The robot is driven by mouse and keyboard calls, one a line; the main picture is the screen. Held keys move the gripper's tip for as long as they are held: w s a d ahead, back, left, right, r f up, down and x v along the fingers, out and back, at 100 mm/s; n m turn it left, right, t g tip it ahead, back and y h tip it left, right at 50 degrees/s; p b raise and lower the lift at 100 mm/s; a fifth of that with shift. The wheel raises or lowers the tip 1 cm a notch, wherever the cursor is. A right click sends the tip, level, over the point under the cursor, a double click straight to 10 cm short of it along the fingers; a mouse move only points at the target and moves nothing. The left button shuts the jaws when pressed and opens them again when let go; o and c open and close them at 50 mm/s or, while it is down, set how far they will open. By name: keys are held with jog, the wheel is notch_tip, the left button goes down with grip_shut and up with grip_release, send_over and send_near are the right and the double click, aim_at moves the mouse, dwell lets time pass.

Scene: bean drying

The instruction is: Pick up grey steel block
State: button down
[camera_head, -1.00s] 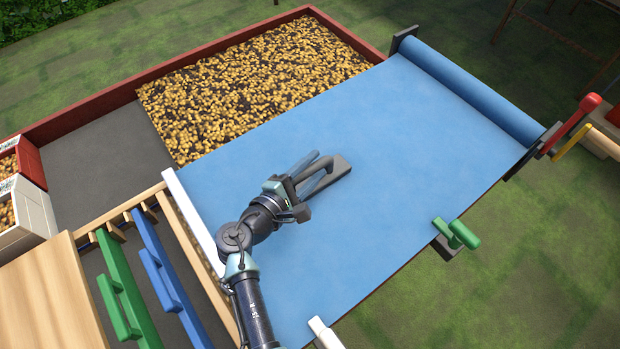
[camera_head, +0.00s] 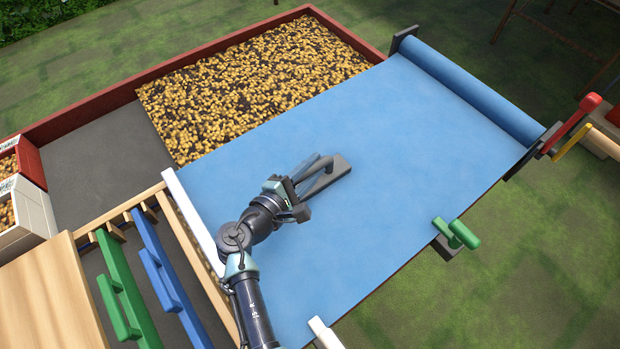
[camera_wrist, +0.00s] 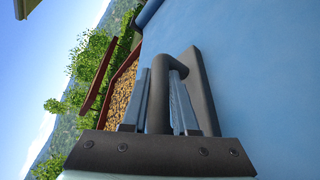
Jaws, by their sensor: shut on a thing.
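The grey steel block (camera_head: 339,166) is a dark flat bar with a raised handle, lying on the blue sheet (camera_head: 400,130). My gripper (camera_head: 316,168) is over it, low at the sheet, with its fingers shut on the block's handle. In the wrist view, the two fingers of my gripper (camera_wrist: 163,100) lie on either side of the curved handle, and the block's flat base (camera_wrist: 200,90) shows to the right. The block appears to rest on the sheet; a gap under it cannot be seen.
Beans (camera_head: 250,90) lie in the red-framed bed behind the sheet, whose rolled part (camera_head: 470,90) is at the far right. A green clamp (camera_head: 460,234) stands at the right edge. Green (camera_head: 120,290) and blue (camera_head: 163,275) tools hang on a wooden rack at left.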

dwell(0.4)
jog(key=shift+r+p, duration=0.7)
jog(key=shift+r, duration=4.5)
